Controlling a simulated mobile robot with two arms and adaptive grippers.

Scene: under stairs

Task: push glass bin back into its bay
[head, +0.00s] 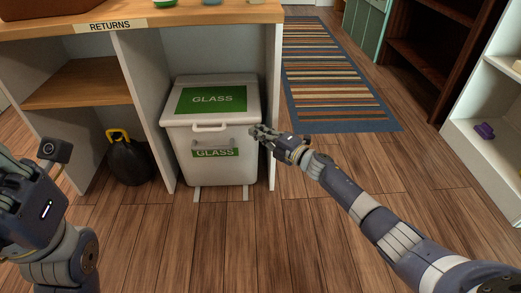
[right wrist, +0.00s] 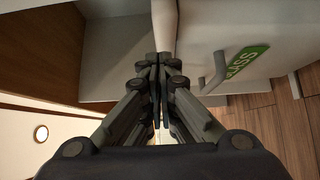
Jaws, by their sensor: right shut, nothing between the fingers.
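The glass bin (head: 180,160) is a pale box with a green GLASS label on its lid and another on its front, below a bar handle (head: 210,128). It stands upright in its bay under the counter, and its front overlaps the front edge of the left panel. My right gripper (head: 254,132) is shut and empty at the bin's front right edge; I cannot tell if it touches. In the right wrist view its fingertips (right wrist: 158,58) are together beside the bin front (right wrist: 205,35).
The counter (head: 215,14) carries a RETURNS label. A black bag with a yellow handle (head: 128,160) stands left of the bay. Two pale strips (head: 246,193) run along the floor from under the bin. A striped rug (head: 330,75) lies behind right. The floor in front is clear.

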